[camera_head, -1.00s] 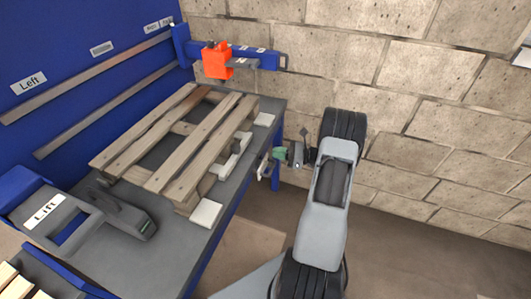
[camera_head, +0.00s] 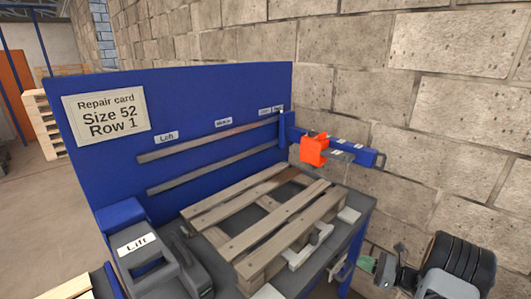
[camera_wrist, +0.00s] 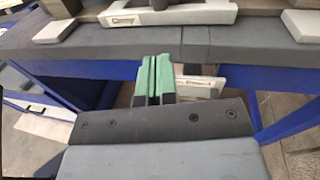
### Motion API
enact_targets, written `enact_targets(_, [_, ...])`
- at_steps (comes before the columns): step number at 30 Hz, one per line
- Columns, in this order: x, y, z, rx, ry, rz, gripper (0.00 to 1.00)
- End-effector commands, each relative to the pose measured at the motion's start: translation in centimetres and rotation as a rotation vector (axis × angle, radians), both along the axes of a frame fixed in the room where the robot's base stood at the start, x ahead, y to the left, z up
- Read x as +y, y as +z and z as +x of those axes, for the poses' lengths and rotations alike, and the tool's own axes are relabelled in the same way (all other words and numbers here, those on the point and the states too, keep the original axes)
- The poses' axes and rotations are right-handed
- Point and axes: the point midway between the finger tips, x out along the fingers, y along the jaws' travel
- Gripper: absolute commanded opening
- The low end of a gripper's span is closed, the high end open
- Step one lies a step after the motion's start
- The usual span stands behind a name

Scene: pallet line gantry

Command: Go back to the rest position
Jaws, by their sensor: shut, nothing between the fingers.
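My gripper (camera_head: 366,264) is at the lower right in the head view, off the right front edge of the workbench. In the wrist view its green fingertips (camera_wrist: 152,78) are together with nothing held between them. They point at the front edge of the dark bench top (camera_wrist: 110,38), apart from the pallet. The wooden pallet (camera_head: 262,225) lies on the bench top, to the left of my gripper in the head view.
A blue back panel (camera_head: 215,95) carries a repair card (camera_head: 106,113) reading "Size 52 Row 1". An orange block (camera_head: 314,150) sits on a blue arm (camera_head: 350,152) behind the pallet. A device labelled "Lift" (camera_head: 140,245) stands front left. A block wall closes the right.

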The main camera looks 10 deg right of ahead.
Motion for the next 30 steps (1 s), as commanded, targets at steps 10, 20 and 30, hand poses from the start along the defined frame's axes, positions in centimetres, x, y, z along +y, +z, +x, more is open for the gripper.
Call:
enact_targets(10, [6.4,-2.6,-6.9,0.091,0.418,-0.497,0.00])
enact_targets(20, [12.6,4.8,-12.6,-0.173,1.079,-1.211,0.00])
enact_targets(30, [17.8,13.2,-15.7,-0.607,1.464,-1.786,0.00])
